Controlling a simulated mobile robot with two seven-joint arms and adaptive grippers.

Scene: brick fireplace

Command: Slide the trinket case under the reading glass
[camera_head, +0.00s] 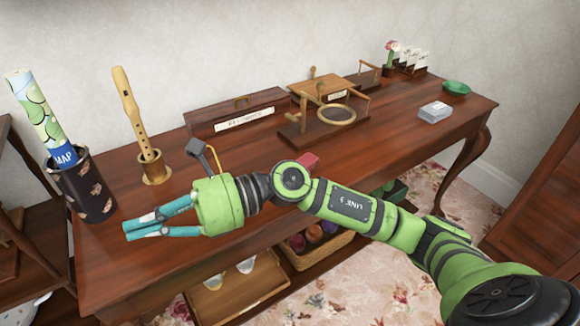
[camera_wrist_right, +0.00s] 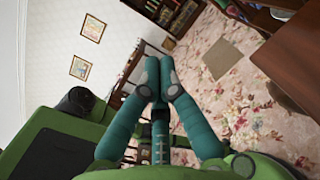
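The reading glass (camera_head: 336,115) is a brass-rimmed ring held flat above a dark wooden stand (camera_head: 296,134) on the table. A small red block-like thing (camera_head: 309,160) shows just behind my right arm, in front of that stand; its lower part is hidden. It may be the trinket case, but I cannot tell for sure. My right gripper (camera_head: 128,231) is over the table's left front part, well left of the reading glass. In the right wrist view its teal fingers (camera_wrist_right: 163,82) meet at the tips with nothing between them. My left gripper is out of view.
The table (camera_head: 400,125) also bears a flute in a holder (camera_head: 155,168), a dark cup (camera_head: 90,190) with a rolled map, a long wooden box (camera_head: 237,112), a pale box (camera_head: 434,111) and a green dish (camera_head: 456,88). A basket (camera_head: 317,252) stands below.

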